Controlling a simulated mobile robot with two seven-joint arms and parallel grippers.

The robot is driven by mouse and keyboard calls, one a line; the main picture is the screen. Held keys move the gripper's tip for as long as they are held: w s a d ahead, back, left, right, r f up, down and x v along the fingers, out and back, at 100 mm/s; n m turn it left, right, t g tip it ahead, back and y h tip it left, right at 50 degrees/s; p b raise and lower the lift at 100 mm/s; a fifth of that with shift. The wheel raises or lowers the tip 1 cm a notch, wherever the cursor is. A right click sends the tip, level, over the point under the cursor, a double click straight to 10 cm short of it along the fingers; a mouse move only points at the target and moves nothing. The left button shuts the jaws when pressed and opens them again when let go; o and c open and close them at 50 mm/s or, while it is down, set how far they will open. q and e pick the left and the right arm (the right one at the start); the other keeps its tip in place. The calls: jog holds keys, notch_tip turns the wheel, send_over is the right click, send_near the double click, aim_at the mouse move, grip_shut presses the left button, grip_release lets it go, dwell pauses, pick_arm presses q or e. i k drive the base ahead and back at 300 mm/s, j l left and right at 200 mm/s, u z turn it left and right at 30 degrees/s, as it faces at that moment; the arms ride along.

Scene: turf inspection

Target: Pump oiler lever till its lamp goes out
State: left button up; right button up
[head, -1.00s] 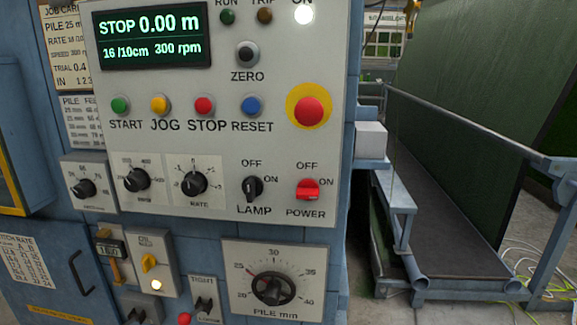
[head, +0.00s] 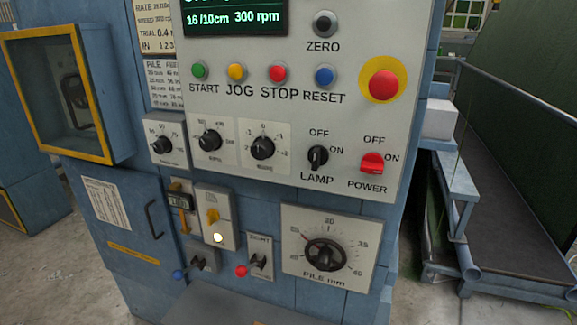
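The oiler box (head: 224,230) is a small pale plate low on the blue machine front, below the row of black knobs. Neither of my grippers shows in the head view, and nothing touches the lever.
Toggle levers with a blue knob (head: 179,275) and a red knob (head: 241,271) stick out below. The pile dial (head: 326,254) is to the right. A yellow-framed box (head: 108,95) juts out at left.

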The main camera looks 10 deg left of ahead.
aim_at(178, 274)
jog(key=k+l+u, duration=0.1)
jog(key=u, duration=1.25)
